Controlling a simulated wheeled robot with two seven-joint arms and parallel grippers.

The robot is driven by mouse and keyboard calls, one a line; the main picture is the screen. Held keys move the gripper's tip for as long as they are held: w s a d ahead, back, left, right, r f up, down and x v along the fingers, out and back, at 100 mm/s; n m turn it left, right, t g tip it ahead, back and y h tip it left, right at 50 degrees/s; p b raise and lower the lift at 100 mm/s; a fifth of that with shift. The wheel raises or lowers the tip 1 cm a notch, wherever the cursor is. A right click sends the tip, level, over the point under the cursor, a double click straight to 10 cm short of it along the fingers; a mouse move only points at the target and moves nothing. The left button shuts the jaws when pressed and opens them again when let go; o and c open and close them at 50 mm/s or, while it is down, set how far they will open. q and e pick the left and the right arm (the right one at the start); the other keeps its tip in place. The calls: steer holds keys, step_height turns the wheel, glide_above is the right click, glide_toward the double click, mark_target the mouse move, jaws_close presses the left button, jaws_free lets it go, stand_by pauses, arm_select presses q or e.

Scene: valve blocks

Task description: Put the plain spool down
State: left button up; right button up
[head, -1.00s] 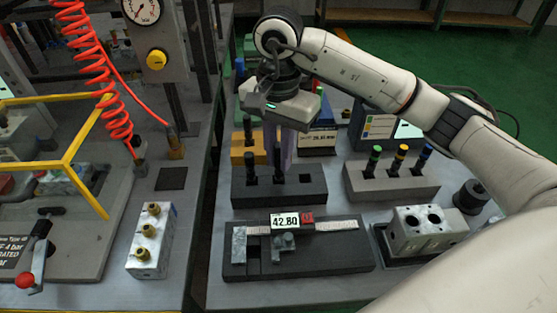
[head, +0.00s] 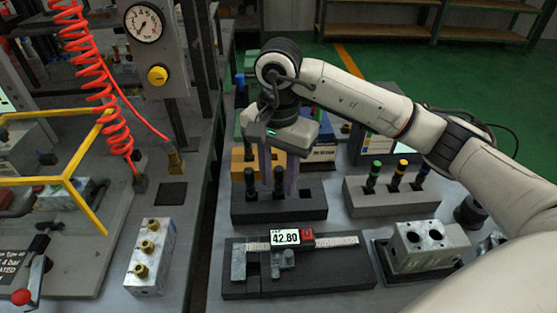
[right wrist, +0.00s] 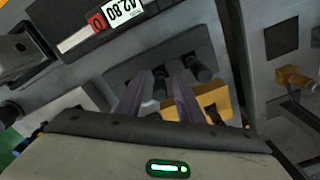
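The plain spool (head: 279,180) is a black, ringless cylinder upright in the middle of the dark block (head: 300,208). Another black spool (head: 251,184) stands left of it; the right hole (head: 306,189) looks empty. My right gripper (head: 279,168) points down from above, its purple fingers on both sides of the plain spool. The fingers look spread, with a small gap beside it; contact is hard to tell. In the right wrist view the fingers (right wrist: 163,88) flank the spool, whose lower part is partly hidden. My left gripper is not in view.
A caliper (head: 330,242) reading 42.80 lies on a dark base in front. A grey block (head: 400,196) with green-, yellow- and blue-ringed spools is on the right. A valve block (head: 428,243) with two bores stands nearer. A yellow block (head: 240,168) is behind.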

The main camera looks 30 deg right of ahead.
step_height(320, 180, up, 12)
steer(key=shift+r+p, duration=0.1)
steer(key=shift+p, duration=0.25)
stand_by(1.5)
